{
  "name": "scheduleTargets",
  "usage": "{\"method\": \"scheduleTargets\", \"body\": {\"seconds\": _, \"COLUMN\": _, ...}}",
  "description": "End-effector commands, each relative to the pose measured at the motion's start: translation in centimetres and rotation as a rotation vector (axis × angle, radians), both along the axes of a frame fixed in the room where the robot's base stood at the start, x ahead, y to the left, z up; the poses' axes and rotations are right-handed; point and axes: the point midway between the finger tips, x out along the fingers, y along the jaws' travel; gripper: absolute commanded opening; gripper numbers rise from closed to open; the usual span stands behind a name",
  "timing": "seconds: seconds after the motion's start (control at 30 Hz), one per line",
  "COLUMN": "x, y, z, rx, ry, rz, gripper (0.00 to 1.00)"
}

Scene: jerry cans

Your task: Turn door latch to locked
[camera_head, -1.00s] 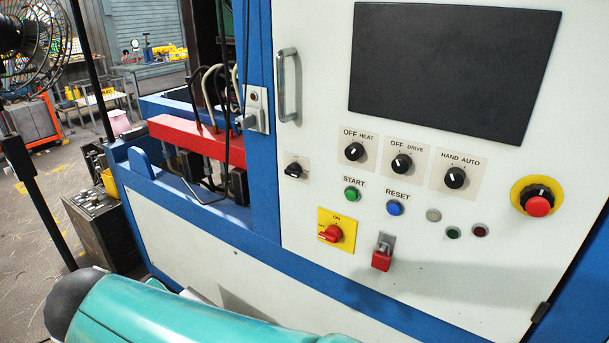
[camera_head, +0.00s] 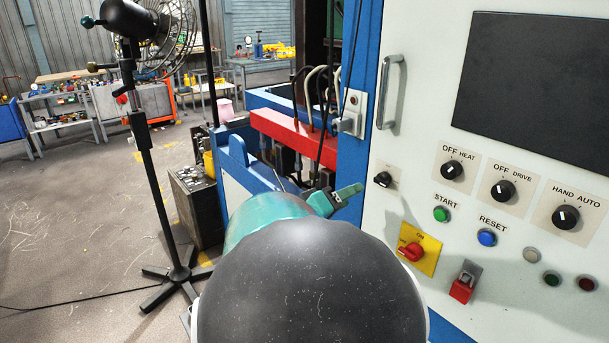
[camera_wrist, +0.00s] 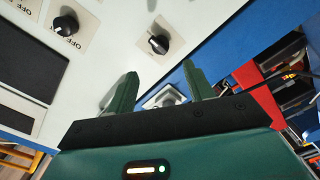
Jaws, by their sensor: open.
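The door latch (camera_head: 383,179) is a small black knob on a pale plate near the left edge of the white cabinet door (camera_head: 430,75), below the grey pull handle (camera_head: 390,90). It also shows in the wrist view (camera_wrist: 158,41), beyond and between the fingertips and apart from them. My gripper (camera_head: 347,194) is left of and slightly below the latch in the head view, one green finger showing past my arm. In the wrist view my gripper (camera_wrist: 160,84) has its two green fingers spread with nothing between them.
Heat (camera_head: 452,170), drive (camera_head: 502,190) and hand/auto dials sit right of the latch. A yellow-backed red switch (camera_head: 411,251) and a red padlock-like block (camera_head: 463,283) are below. A red beam (camera_head: 290,130) and cables are to the left. A fan stand (camera_head: 150,170) stands on open floor.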

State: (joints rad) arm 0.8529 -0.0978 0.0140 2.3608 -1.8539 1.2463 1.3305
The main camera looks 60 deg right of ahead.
Motion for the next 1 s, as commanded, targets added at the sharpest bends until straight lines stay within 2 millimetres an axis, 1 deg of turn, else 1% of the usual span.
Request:
{"method": "scheduleTargets", "body": {"seconds": 0.03, "x": -0.5, "y": -1.0, "z": 0.0, "rx": 0.001, "ry": 0.001, "rz": -0.006, "gripper": 0.52}}
{"method": "scheduleTargets", "body": {"seconds": 0.3, "x": -2.6, "y": -5.8, "z": -0.1, "rx": 0.002, "ry": 0.001, "rz": -0.002, "gripper": 0.52}}
{"method": "scheduleTargets", "body": {"seconds": 0.5, "x": -3.7, "y": -8.7, "z": 0.0, "rx": 0.001, "ry": 0.0, "rz": 0.002, "gripper": 0.52}}
{"method": "scheduleTargets", "body": {"seconds": 0.6, "x": -4.0, "y": -9.4, "z": -0.1, "rx": 0.003, "ry": 0.001, "rz": 0.002, "gripper": 0.52}}
{"method": "scheduleTargets", "body": {"seconds": 0.7, "x": -4.1, "y": -9.8, "z": 0.0, "rx": 0.001, "ry": 0.001, "rz": 0.004, "gripper": 0.52}}
{"method": "scheduleTargets", "body": {"seconds": 0.93, "x": -4.1, "y": -9.8, "z": 0.0, "rx": 0.001, "ry": 0.001, "rz": 0.004, "gripper": 0.52}}
{"method": "scheduleTargets", "body": {"seconds": 1.0, "x": -4.1, "y": -9.8, "z": 0.0, "rx": 0.001, "ry": 0.001, "rz": 0.004, "gripper": 0.38}}
